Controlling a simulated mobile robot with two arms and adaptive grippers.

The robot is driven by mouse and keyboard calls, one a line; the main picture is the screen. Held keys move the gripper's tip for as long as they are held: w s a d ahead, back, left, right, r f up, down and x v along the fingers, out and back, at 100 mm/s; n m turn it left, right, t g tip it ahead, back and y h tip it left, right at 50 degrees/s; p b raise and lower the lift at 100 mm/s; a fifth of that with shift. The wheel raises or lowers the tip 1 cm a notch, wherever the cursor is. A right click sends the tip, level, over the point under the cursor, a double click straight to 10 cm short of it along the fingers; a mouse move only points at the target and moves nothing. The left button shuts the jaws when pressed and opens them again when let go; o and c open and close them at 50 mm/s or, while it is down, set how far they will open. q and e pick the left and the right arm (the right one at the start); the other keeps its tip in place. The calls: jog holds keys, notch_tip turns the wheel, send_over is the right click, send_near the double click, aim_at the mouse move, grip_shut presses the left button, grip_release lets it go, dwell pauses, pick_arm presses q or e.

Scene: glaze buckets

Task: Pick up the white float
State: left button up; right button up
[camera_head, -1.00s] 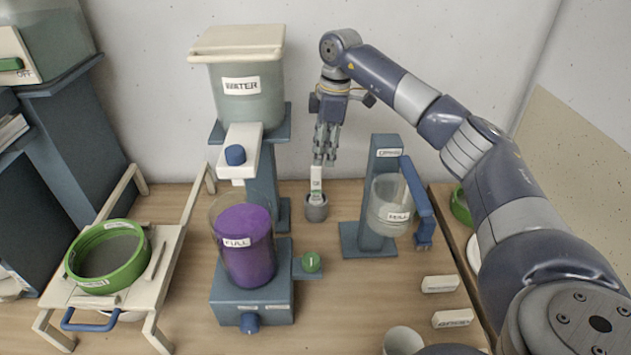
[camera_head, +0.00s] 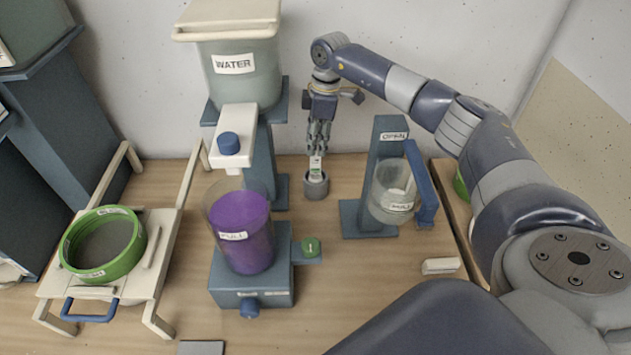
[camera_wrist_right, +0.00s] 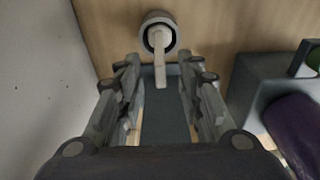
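My right gripper (camera_head: 318,150) points down at the float's top end. In the right wrist view, the float (camera_wrist_right: 160,62) rises from the cup (camera_wrist_right: 158,22) between the spread fingers (camera_wrist_right: 160,75), with gaps on both sides. The gripper is open and holds nothing. The float's lower end is hidden in the cup. My left gripper is not in view.
The water dispenser (camera_head: 233,62) stands close on the left, above a jar of purple liquid (camera_head: 242,235) on a blue base (camera_head: 262,275). A blue stand (camera_head: 385,150) with a clear cup (camera_head: 392,192) is close on the right. A green sieve (camera_head: 103,245) sits on a rack at left.

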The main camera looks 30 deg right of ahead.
aim_at(315, 169)
jog(key=shift+a+f, duration=0.1)
jog(key=shift+f, duration=1.15)
grip_shut()
jog(key=shift+w+r, duration=0.1)
jog(key=shift+r, duration=0.1)
